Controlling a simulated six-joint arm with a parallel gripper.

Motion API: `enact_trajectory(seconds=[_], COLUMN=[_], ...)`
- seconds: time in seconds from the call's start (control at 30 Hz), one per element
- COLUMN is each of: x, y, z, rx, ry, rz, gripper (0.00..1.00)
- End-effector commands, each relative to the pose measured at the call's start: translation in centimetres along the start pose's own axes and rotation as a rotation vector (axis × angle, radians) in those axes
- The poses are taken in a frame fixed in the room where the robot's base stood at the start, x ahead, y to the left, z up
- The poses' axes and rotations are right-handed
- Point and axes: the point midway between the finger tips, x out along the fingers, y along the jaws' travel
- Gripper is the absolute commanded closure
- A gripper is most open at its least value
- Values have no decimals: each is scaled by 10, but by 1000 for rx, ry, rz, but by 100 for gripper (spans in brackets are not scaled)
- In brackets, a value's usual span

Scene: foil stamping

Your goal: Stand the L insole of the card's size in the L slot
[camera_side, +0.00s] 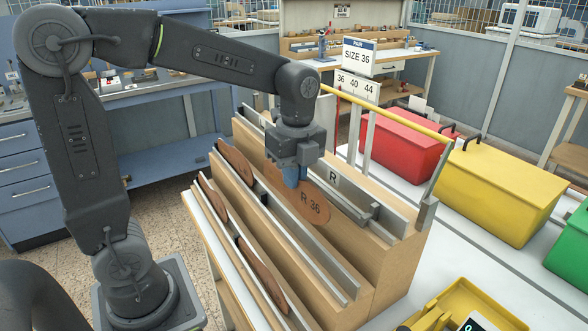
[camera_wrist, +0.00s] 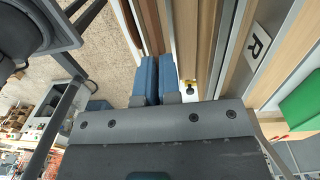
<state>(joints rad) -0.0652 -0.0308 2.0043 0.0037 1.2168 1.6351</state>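The card (camera_side: 359,55) reads "PAIR SIZE 36". My gripper (camera_side: 293,176), with blue fingers, is at the upper edge of a brown insole (camera_side: 312,205) marked "R 36", on the upper part of the wooden rack. In the wrist view the fingers (camera_wrist: 158,82) are close together with only a narrow gap, seemingly shut on that insole. A plate marked "R" (camera_side: 333,178) is behind it by a metal slot; it also shows in the wrist view (camera_wrist: 257,44). No "L" mark shows; my wrist hides part of the rack there.
Other brown insoles stand along the rack (camera_side: 350,262): one upper left (camera_side: 236,163), one left (camera_side: 211,199), one lower front (camera_side: 262,272); their marks are unreadable. A sign reads "36 40 44" (camera_side: 357,86). A yellow rail (camera_side: 385,113) runs behind. Red (camera_side: 402,142) and yellow (camera_side: 502,190) boxes stand right.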

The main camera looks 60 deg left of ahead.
Motion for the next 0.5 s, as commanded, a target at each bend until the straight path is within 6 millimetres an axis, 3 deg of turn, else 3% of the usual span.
enact_trajectory(seconds=[0.5], x=[50], y=[-2], z=[0], rx=[0], ry=[0], rz=[3], gripper=[100])
